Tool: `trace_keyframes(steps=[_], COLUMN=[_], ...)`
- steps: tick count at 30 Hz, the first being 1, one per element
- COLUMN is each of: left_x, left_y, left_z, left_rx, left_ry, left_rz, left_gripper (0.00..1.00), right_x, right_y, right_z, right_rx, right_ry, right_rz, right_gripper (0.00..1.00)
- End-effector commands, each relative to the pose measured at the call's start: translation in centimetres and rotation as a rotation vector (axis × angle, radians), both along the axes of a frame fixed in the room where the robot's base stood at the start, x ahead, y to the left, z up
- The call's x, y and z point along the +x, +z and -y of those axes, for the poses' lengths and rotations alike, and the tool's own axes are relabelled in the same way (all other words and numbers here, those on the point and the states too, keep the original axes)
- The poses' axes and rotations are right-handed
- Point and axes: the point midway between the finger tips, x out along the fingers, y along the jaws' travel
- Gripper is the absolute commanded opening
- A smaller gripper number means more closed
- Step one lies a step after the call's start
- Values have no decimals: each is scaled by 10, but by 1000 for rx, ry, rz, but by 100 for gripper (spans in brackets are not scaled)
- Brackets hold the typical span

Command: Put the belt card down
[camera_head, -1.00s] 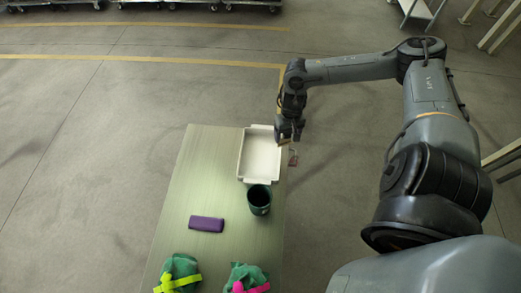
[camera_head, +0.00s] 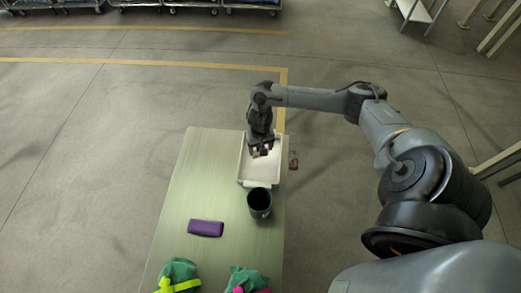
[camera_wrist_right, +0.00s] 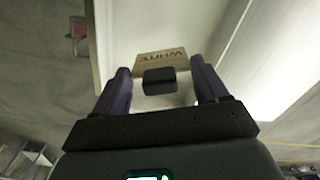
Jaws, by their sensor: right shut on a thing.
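The belt card (camera_wrist_right: 162,62) is a tan card, and the word WHITE reads upside down on it in the wrist view. My right gripper (camera_wrist_right: 162,85) is shut on it, with one dark finger on each side. In the head view my right gripper (camera_head: 261,152) points down over the white tray (camera_head: 257,173), and the card is only a small tan patch there. I cannot tell whether the card touches the tray floor. My left gripper is not in view.
A dark green cup (camera_head: 260,204) stands just in front of the tray. A purple case (camera_head: 206,228) lies on the table (camera_head: 180,200). Green bags with a yellow strap (camera_head: 178,275) and a pink strap (camera_head: 246,279) sit at the near edge. A small reddish thing (camera_head: 293,161) shows beyond the right table edge.

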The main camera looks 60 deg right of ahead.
Motion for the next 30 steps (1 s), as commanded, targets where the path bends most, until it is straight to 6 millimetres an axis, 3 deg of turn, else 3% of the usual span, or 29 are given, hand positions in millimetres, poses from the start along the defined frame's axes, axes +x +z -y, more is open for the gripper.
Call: trace_keyframes(steps=[4, 16, 17, 21, 30], left_x=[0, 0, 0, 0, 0], left_y=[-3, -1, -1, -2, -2], left_z=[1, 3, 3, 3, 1], left_rx=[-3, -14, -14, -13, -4], left_ry=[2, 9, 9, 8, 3], left_rz=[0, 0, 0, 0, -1], left_gripper=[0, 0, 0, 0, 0], right_x=[0, 0, 0, 0, 0], right_y=[-18, -22, -22, -22, -21], right_z=[-1, 0, 0, 0, 0], right_rx=[1, 1, 0, 1, 1], right_ry=[0, 0, 0, 0, 1], right_rz=[-1, -1, 0, 1, 1], right_gripper=[40, 40, 75, 96, 99])
